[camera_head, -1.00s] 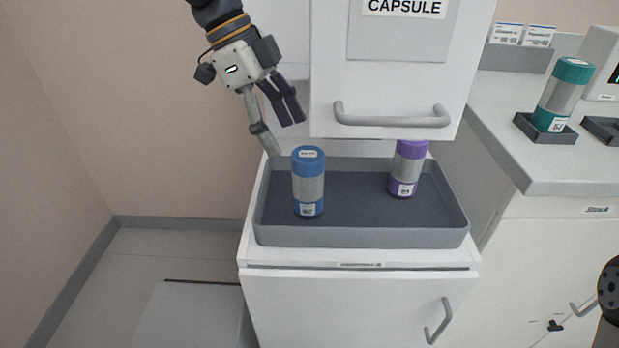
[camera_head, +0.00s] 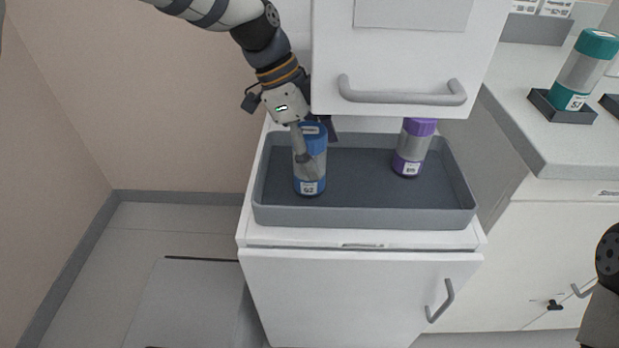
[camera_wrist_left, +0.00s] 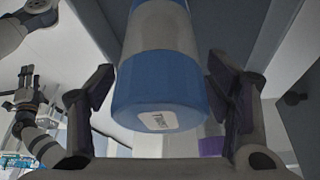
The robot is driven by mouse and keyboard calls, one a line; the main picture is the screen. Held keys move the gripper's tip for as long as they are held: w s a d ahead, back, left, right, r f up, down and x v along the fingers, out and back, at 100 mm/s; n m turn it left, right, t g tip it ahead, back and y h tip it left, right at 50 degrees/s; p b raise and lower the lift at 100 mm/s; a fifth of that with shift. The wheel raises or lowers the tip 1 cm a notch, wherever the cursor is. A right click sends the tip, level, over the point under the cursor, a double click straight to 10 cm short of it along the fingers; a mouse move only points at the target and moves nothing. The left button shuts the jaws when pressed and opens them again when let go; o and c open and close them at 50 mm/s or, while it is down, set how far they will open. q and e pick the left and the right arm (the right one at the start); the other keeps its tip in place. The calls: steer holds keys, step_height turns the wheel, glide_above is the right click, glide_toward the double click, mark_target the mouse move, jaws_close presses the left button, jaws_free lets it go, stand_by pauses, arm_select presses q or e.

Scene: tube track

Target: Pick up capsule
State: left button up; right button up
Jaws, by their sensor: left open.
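A blue capsule with a grey middle band (camera_head: 312,168) stands upright at the left of the grey tray (camera_head: 365,217). A purple capsule (camera_head: 413,146) stands in the tray further right. A teal capsule (camera_head: 585,68) stands in a small dark holder on the right counter. My left gripper (camera_head: 312,150) is at the blue capsule and partly covers it. In the left wrist view, the blue capsule (camera_wrist_left: 160,95) is between the two open fingers (camera_wrist_left: 160,110), with a gap on each side. My right gripper's fingers do not show in the head view; in the wrist view what may be it is unclear.
A white cabinet front with a grey handle (camera_head: 402,92) overhangs the back of the tray, close to my left gripper. The tray rests on a white cabinet (camera_head: 350,290). The counter (camera_head: 540,150) is at the right. Open floor lies at the left.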

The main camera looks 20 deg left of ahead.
arm_select(q)
steer(key=shift+r, duration=0.1)
steer(key=c, duration=1.4)
steer(key=shift+r, duration=0.1)
steer(key=shift+r, duration=0.35)
steer(key=a, duration=0.4)
steer(key=shift+s, duration=0.15)
step_height(320, 180, up, 14)
